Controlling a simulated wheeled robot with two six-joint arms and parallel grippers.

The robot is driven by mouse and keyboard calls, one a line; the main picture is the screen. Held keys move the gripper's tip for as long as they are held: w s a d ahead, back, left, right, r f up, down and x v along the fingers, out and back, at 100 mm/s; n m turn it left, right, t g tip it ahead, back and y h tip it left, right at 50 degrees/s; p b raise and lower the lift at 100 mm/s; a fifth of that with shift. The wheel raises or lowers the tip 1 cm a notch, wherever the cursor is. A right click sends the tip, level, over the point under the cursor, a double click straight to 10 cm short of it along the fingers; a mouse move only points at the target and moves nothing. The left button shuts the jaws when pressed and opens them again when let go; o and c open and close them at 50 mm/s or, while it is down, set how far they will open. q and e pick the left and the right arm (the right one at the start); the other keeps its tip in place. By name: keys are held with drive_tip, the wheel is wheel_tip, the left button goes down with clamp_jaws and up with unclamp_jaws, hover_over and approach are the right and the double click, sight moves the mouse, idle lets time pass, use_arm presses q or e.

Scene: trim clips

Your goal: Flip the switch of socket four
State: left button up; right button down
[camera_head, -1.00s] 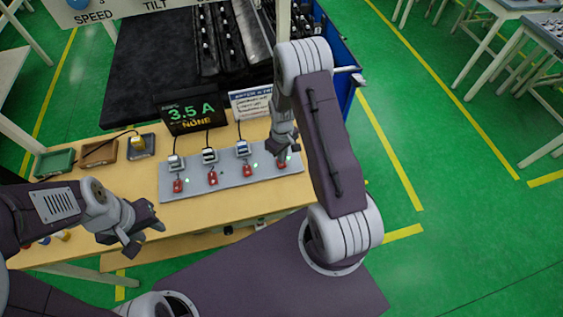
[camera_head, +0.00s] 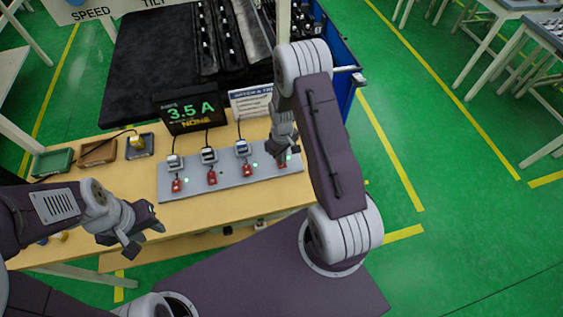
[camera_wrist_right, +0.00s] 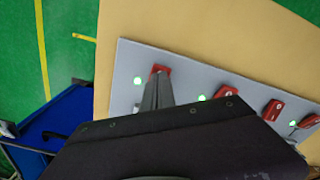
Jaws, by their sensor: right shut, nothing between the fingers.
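The grey socket strip (camera_head: 230,176) lies on the wooden table with a row of red switches and green lights. The switch at its right end (camera_head: 283,161), taken as socket four's, is partly hidden by my right gripper (camera_head: 280,152). In the right wrist view this switch (camera_wrist_right: 162,69) is the leftmost one. The shut, empty fingertips of my right gripper (camera_wrist_right: 157,88) are right at it; I cannot tell whether they touch it. A green light (camera_wrist_right: 138,80) glows beside it. My left gripper (camera_head: 142,228) is open and empty over the table's front left.
Plugs (camera_head: 208,155) sit in the other three sockets, with cables running back to a display (camera_head: 190,113) reading "3.5 A" and "NONE". A white notice (camera_head: 250,102) stands beside it. Coloured trays (camera_head: 98,152) lie at the left. A blue bin (camera_head: 343,80) stands behind.

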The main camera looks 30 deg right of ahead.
drive_tip(key=shift+f+b, duration=0.45)
drive_tip(key=shift+f, duration=0.25)
wheel_tip(320, 180, up, 7)
drive_tip(key=p, duration=0.6)
drive_tip(key=shift+r, duration=0.15)
idle(0.4)
